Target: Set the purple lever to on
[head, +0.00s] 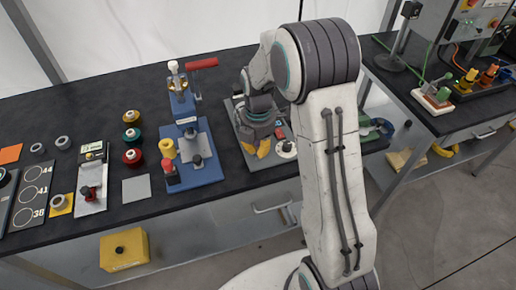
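I cannot pick out a purple lever in the head view. Further parts at the right picture edge are too small to tell. My gripper (256,149), with yellow fingertips, points down over a grey plate on the left bench, well left of those levers. The fingers are small and partly shaded, so I cannot tell how far apart they are. My arm hides part of the bench.
A blue press (197,155) with a red handle (203,63) stands left of my gripper. Several coloured spools and rings lie further left on the black bench (70,110). A control box (470,25) stands at the top right. Grey floor shows between and before the benches.

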